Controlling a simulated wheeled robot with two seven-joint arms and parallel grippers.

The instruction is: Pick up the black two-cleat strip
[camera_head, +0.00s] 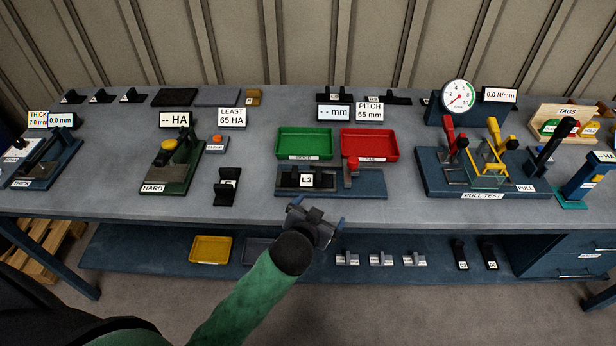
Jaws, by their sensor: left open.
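A black strip with two raised cleats (227,187) lies on the bench left of centre, with a small white label. Another dark cleated piece labelled L3 (307,180) sits in the blue pitch fixture (372,185) at the middle front. My left gripper (318,222) is open, with nothing seen between its fingers. It is at the bench's front edge, below and in front of the L3 piece and apart from it, to the right of the loose strip. My right gripper is not in view.
Green (304,144) and red (369,144) trays stand behind the fixture. The green hardness tester (172,168) is at left, the pull tester (478,172) at right. More dark strips line the back. A lower shelf holds a yellow tray (210,250) and several small pieces.

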